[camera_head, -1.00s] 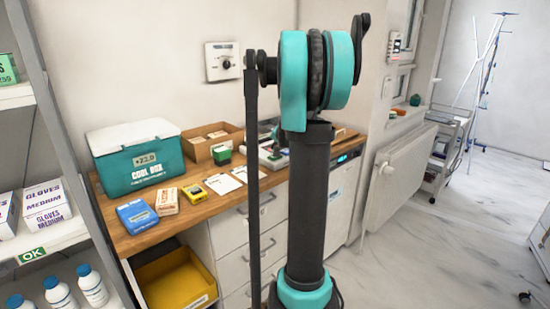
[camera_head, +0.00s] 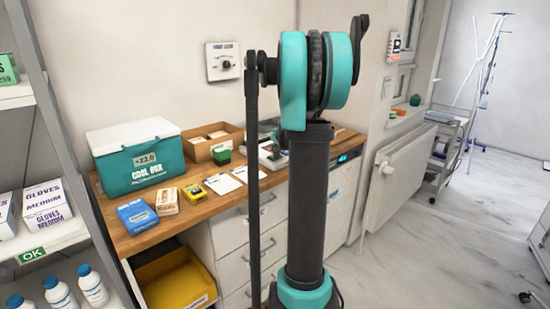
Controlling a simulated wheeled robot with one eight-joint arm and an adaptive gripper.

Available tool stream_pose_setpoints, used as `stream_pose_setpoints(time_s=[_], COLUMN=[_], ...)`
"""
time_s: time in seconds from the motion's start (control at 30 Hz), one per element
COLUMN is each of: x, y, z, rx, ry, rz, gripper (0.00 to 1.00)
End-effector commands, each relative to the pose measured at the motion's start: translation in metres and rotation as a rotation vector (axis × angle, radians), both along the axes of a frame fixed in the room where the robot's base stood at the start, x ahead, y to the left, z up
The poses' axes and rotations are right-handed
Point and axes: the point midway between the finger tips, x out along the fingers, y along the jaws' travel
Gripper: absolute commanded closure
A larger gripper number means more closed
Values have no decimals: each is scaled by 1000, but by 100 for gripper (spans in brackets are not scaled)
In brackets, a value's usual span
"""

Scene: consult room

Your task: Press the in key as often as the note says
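Two white paper sheets (camera_head: 222,183) lie on the wooden counter, one (camera_head: 247,173) further back and partly hidden by my arm; their writing is too small to read. A yellow device (camera_head: 194,193) with a small dark face lies left of the sheets. A white device (camera_head: 271,156) with dark parts stands behind them, partly covered by my arm. I cannot make out a key marked "in" on either device. My upright arm with teal joints fills the middle of the view. My gripper is not in view.
The counter (camera_head: 150,238) also bears a teal cool box (camera_head: 140,168), an open cardboard box (camera_head: 198,151), a blue pack (camera_head: 137,216) and a small carton (camera_head: 167,202). A shelf (camera_head: 50,240) stands left, a radiator (camera_head: 402,175) right. The floor (camera_head: 400,250) at right is largely clear.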

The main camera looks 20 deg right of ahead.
Motion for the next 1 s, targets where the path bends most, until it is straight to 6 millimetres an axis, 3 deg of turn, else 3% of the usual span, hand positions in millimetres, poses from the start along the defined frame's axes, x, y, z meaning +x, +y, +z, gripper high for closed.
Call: stream_pose_setpoints(time_s=[1.0], x=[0], y=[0], z=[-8], rx=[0], ry=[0], rz=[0], gripper=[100])
